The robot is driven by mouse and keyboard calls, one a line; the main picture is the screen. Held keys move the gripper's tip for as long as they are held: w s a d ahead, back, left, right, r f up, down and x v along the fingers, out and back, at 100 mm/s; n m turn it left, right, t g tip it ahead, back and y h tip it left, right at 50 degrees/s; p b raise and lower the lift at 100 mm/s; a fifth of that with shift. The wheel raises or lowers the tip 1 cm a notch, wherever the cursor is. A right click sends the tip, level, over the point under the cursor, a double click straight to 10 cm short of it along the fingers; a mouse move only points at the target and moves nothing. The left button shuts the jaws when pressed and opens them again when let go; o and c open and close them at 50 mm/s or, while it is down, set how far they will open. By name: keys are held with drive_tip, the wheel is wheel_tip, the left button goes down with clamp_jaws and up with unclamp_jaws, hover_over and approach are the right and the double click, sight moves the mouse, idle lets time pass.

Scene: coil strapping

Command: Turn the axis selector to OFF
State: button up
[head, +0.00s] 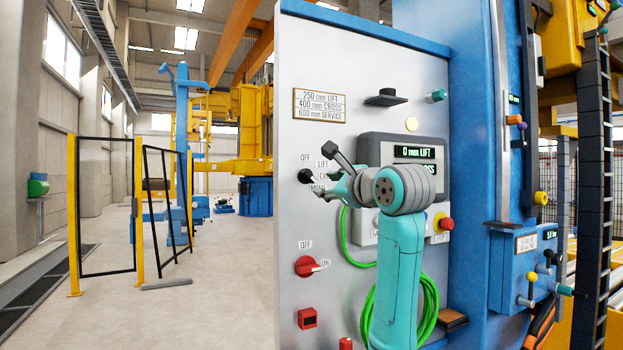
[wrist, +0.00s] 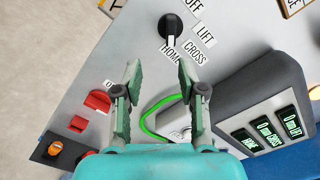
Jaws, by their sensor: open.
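The axis selector (head: 305,176) is a black round knob on the grey panel's left side, with OFF, LIFT, CROSS and HOME labels around it. In the wrist view the selector (wrist: 170,27) is at the top, its white mark towards the HOME label (wrist: 170,57). The OFF label (wrist: 193,7) is at the upper right of the knob. My gripper (head: 333,188) is in front of the panel, just right of the knob in the head view. In the wrist view my gripper (wrist: 160,68) is open and empty, its fingertips below the knob, which is not between them.
A red OFF/ON switch (head: 306,266) sits below the selector. A dark display box (head: 402,151) reading "0 mm LIFT" is to the right. A green cable (head: 349,238) hangs behind my arm. Open floor lies left of the panel.

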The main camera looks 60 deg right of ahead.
sight(311, 177)
drive_tip(key=shift+m, duration=0.3)
drive_tip(key=x, duration=0.3)
drive_tip(key=r+x, duration=0.1)
drive_tip(key=x, duration=0.6)
drive_tip(key=shift+s+d+r, duration=0.2)
drive_tip(key=shift+d+r, duration=0.05)
drive_tip(key=shift+r, duration=0.15)
clamp_jaws()
